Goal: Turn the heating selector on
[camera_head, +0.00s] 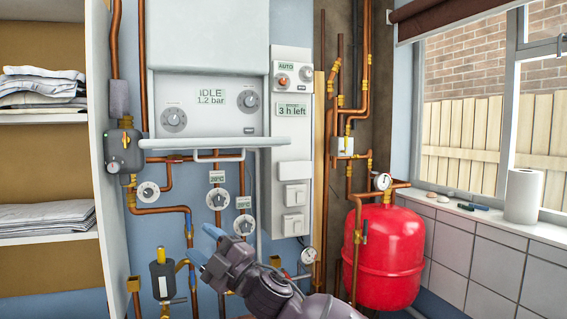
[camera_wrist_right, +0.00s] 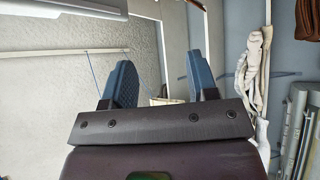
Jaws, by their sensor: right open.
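A white boiler (camera_head: 208,103) hangs on the wall, its display reading "IDLE 1.2 bar", with a left dial (camera_head: 173,119) and a right dial (camera_head: 248,99). Beside it, a control panel (camera_head: 291,140) carries an "AUTO" display (camera_head: 286,66), an orange-red knob (camera_head: 283,80), a grey knob (camera_head: 306,74) and a "3 h left" display (camera_head: 293,110). I cannot tell which knob is the heating selector. My right gripper (camera_head: 204,245) is open and empty, below the boiler and panel. Its blue fingers stand apart in the right wrist view (camera_wrist_right: 160,80). My left gripper is out of view.
Copper pipes and valve knobs (camera_head: 217,199) lie close to my right gripper. A red tank (camera_head: 390,255) stands to the right, shelves with folded cloth (camera_head: 45,218) to the left.

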